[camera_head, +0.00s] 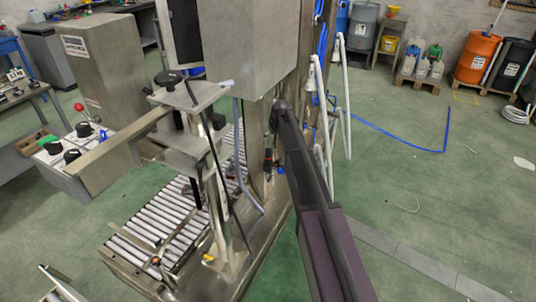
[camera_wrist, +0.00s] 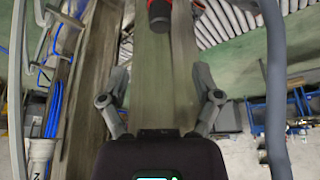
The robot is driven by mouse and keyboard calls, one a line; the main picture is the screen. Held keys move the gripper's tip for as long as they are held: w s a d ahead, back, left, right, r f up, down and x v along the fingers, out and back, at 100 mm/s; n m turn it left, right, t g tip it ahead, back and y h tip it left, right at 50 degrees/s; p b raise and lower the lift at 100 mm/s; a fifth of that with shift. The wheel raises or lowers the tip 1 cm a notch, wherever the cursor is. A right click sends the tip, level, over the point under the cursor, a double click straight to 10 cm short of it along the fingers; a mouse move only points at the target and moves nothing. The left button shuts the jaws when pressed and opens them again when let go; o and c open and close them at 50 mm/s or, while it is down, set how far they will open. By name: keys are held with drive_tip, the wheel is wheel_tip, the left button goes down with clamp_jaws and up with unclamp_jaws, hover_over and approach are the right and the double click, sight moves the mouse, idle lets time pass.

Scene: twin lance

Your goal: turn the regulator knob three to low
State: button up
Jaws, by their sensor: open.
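My gripper (camera_wrist: 160,72) is open in the wrist view, its two fingers spread wide with nothing between them. Beyond the fingertips, at the top edge, is a dark round part with a red band (camera_wrist: 159,13), cut off by the frame. A small black and red part (camera_head: 268,160) hangs at the machine column in the head view, just left of my arm (camera_head: 310,180). Black knobs (camera_head: 83,129) sit on a light control panel at the left, well away from my arm. No readable label shows which knob is number three, nor its setting.
A roller conveyor (camera_head: 165,225) runs under the machine, with a black handwheel (camera_head: 168,80) above it. White pipes (camera_head: 325,130) and blue hose stand right of the column, close to my arm. The green floor (camera_head: 430,200) at the right is mostly clear.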

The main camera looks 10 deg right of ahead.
sight(269, 149)
drive_tip(key=shift+b+x, duration=5.25)
drive_tip(key=shift+x, duration=0.75)
clamp_jaws()
drive_tip(key=shift+a, duration=0.2)
drive_tip(key=shift+d, duration=0.15)
